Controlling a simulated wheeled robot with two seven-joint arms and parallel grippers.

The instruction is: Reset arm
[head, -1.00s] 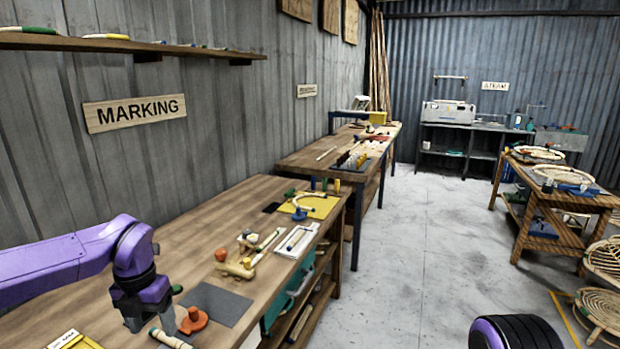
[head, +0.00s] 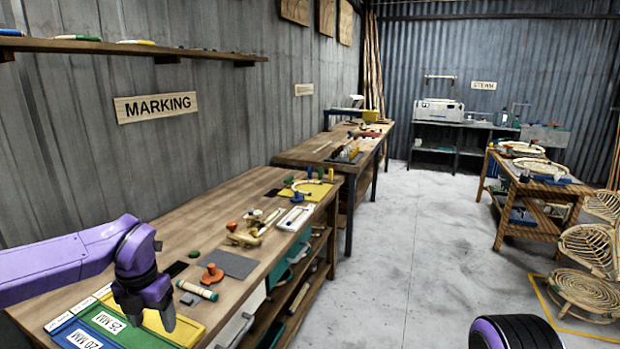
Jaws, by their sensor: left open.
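My left arm comes in from the left, and its purple and black left gripper (head: 146,318) points down over the near end of the marking bench (head: 150,254). It hangs in front of a yellow tray (head: 184,324) beside blue and green trays (head: 96,330) labelled 20 MM and 25 MM. The gripper is open and nothing shows between its fingers. My right gripper does not show; only a purple and black rounded part of me is at the bottom right.
A pale rod with green ends (head: 197,290) and an orange piece (head: 212,274) lie on the bench by a dark grey mat (head: 230,263). A yellow board (head: 305,192) lies farther back. The floor (head: 400,260) right of the bench is clear. Rattan chairs (head: 582,284) stand at right.

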